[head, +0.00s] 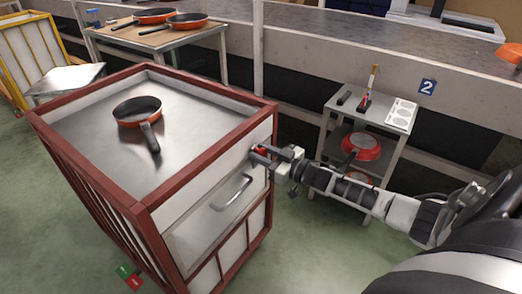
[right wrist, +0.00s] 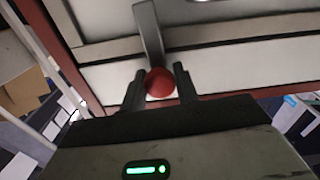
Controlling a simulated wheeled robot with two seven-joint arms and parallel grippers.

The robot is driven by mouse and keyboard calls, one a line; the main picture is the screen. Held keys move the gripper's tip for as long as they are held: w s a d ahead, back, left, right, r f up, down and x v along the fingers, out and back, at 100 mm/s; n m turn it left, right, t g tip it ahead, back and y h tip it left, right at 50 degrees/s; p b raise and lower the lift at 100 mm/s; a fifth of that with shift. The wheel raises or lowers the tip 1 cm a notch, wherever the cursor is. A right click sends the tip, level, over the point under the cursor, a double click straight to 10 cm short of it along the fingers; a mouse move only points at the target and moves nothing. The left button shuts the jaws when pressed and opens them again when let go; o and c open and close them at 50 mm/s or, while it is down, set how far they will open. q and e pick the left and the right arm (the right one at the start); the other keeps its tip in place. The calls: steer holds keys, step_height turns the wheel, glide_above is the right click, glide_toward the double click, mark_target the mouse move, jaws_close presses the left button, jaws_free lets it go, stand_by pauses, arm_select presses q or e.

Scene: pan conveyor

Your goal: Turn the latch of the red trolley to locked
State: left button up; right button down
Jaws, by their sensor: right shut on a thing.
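The red trolley (head: 136,205) stands at the left of the head view, with a red frame, white panels and a metal top. Its latch has a red knob, seen between my fingers in the right wrist view (right wrist: 160,82), with a grey bar (right wrist: 147,25) running up from it. My right gripper (head: 262,155) is at the trolley's upper right front corner, its fingers on either side of the red knob, shut on it. In the head view the gripper hides most of the latch. I cannot tell whether the latch is locked. My left gripper is not in view.
An orange-rimmed pan (head: 139,112) lies on the trolley top. A handle (head: 232,193) is on the trolley front below the latch. A small shelf stand (head: 392,128) with a red pan (head: 362,147) stands to the right. The conveyor (head: 330,40) runs behind. Green floor is open in front.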

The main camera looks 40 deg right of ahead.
steer(key=shift+m, duration=0.3)
stand_by(0.4)
steer(key=c, duration=1.1)
jaws_free()
